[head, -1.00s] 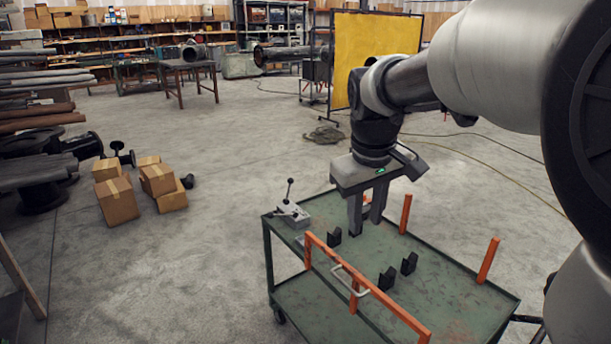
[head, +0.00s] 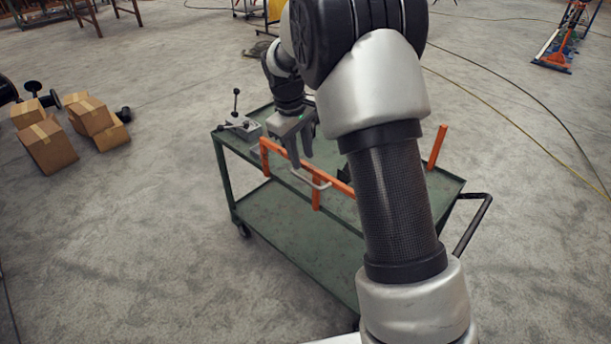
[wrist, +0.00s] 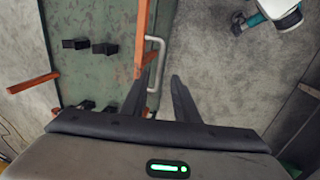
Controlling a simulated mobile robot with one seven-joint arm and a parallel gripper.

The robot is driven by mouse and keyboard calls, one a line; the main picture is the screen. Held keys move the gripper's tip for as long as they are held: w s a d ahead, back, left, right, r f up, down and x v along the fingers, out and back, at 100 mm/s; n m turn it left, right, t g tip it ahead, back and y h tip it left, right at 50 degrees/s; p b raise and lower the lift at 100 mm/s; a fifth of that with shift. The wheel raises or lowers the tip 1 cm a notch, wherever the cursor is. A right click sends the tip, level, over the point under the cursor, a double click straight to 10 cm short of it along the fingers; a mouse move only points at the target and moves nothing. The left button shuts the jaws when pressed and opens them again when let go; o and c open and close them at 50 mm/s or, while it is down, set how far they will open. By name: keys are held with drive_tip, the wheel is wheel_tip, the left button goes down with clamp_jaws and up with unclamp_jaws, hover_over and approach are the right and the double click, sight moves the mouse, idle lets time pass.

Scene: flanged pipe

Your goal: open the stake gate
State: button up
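The stake gate is an orange rail (head: 332,182) with short posts along the near side of the green cart (head: 275,218). A pale grey bar handle (head: 310,181) sits on its outer face. My gripper (head: 299,155) is open and points down just above the rail, near the handle's left end. In the wrist view the gripper (wrist: 160,78) shows two separate fingers. The handle (wrist: 158,55) appears between their tips, with the gate rail (wrist: 142,35) beside the left finger. I cannot tell whether anything touches. My arm hides part of the gate's right end in the head view.
A grey lever block (head: 238,124) stands on the cart's left corner. An orange stake (head: 437,147) rises at the right, near the black push handle (head: 472,225). Black blocks (wrist: 105,48) sit on the cart deck. Cardboard boxes (head: 50,145) lie left; floor in front is clear.

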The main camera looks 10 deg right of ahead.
sight(307, 180)
drive_tip(key=f, duration=0.2)
drive_tip(key=d+f, duration=0.1)
drive_tip(key=f, duration=0.2)
drive_tip(key=w+f, duration=0.1)
drive_tip(key=f, duration=0.2)
drive_tip(key=shift+d+f+b, duration=0.1)
drive_tip(key=shift+d+b, duration=0.05)
drive_tip(key=shift+b, duration=0.15)
clamp_jaws()
